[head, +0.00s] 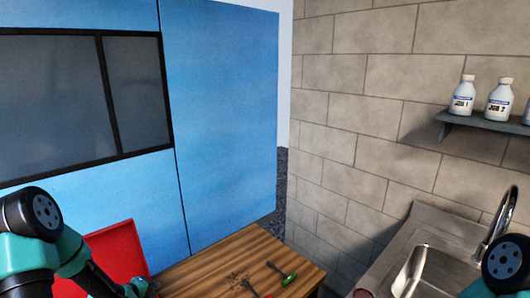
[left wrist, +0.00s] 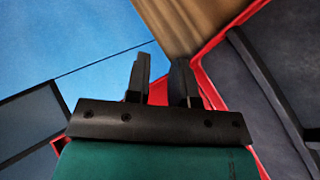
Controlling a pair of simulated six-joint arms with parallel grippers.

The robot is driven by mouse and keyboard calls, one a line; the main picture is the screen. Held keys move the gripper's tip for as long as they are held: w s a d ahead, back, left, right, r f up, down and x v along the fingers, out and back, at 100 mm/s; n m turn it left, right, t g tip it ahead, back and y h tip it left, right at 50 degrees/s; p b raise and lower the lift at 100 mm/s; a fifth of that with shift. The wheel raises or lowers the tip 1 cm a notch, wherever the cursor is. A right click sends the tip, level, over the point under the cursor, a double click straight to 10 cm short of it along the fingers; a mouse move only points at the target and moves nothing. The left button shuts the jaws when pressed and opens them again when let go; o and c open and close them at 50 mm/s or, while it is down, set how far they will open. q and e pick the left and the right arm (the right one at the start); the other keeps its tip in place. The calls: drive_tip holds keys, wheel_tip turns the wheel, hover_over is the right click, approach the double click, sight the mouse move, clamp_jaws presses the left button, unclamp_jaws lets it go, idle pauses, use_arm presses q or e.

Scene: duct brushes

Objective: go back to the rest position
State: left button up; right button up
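My left gripper (left wrist: 161,66) shows in the left wrist view with its two dark fingers apart and nothing seen between them. In the head view my left arm comes in at the lower left, in front of a red panel, and its fingertips cannot be made out. My right arm shows only as a dark and teal joint at the lower right edge of the head view; its gripper is out of view. A green-handled tool (head: 289,278) and a red-handled tool (head: 255,291) lie on the wooden table (head: 225,256), with small dark bits beside them.
A red panel (head: 118,250), perhaps an open lid, stands at the table's left. A red rim (left wrist: 208,90) shows near the left fingers. A blue wall (head: 225,110) stands behind. At right are a metal sink (head: 425,275), a faucet (head: 498,215) and a shelf (head: 485,124) with white bottles.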

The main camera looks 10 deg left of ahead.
use_arm(q)
drive_tip(key=s+d+f+m+g, duration=0.2)
drive_tip(key=d+f+m, duration=0.1)
drive_tip(key=d, duration=0.5)
drive_tip(key=s+d+f+m+g+h, duration=0.1)
drive_tip(key=s+d+f+m+g, duration=0.1)
drive_tip(key=d+f, duration=0.2)
drive_tip(key=s+d+f+m+g+h, duration=0.1)
drive_tip(key=s+d+f+m+g, duration=0.1)
drive_tip(key=d, duration=0.9)
drive_tip(key=shift+s+d+f+m, duration=0.1)
drive_tip(key=shift+d+f+m, duration=0.1)
drive_tip(key=shift+f+m, duration=0.3)
drive_tip(key=shift+s+d+f+m, duration=0.15)
drive_tip(key=shift+f+m, duration=0.15)
drive_tip(key=shift+f, duration=0.25)
drive_tip(key=s+d+f+m+g, duration=0.1)
drive_tip(key=s+d+m+g, duration=0.2)
drive_tip(key=s+d, duration=0.4)
drive_tip(key=shift+s+d+f+m, duration=0.3)
drive_tip(key=shift+f+m, duration=0.1)
drive_tip(key=shift+m, duration=0.4)
